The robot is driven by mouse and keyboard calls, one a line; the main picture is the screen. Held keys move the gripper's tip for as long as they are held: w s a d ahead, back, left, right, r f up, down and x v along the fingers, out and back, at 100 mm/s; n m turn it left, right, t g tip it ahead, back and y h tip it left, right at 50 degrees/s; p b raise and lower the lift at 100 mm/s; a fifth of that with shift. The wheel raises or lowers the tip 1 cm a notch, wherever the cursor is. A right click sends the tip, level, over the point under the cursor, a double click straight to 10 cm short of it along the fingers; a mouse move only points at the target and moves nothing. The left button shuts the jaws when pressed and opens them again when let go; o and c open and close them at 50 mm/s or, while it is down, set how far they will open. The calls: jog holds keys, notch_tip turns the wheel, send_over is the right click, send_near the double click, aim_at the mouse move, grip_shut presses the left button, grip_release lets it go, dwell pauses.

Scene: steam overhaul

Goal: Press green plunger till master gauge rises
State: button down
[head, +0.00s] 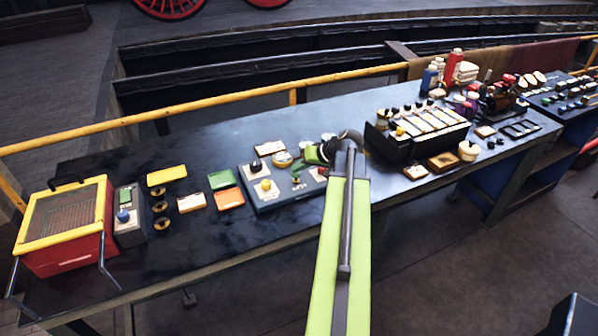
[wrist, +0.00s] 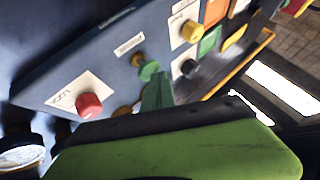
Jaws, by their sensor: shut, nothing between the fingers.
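The green plunger (wrist: 149,71) stands on a blue-grey panel (wrist: 60,65); it also shows in the head view (head: 295,178). My gripper (wrist: 158,92) is shut and empty, its green fingers just beside the plunger in the wrist view. I cannot tell whether they touch it. In the head view my gripper (head: 303,163) hangs over the panel's far right part. A round dial with a brass rim (head: 282,159) sits at the panel's back; it may be the master gauge, and its reading is too small to tell.
The panel also carries a red button (wrist: 89,105), a yellow knob (wrist: 191,31) and a black knob (wrist: 189,68) close by. A black box with yellow labels (head: 395,145) stands right of my arm. Colored trays (head: 229,198) lie left of the panel.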

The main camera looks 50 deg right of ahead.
aim_at(299, 174)
jog(key=shift+f+b, duration=0.75)
dwell(0.4)
dwell(0.4)
jog(key=shift+r+p, duration=1.7)
jog(key=shift+p, duration=0.05)
notch_tip(299, 174, up, 5)
jog(key=p, duration=0.5)
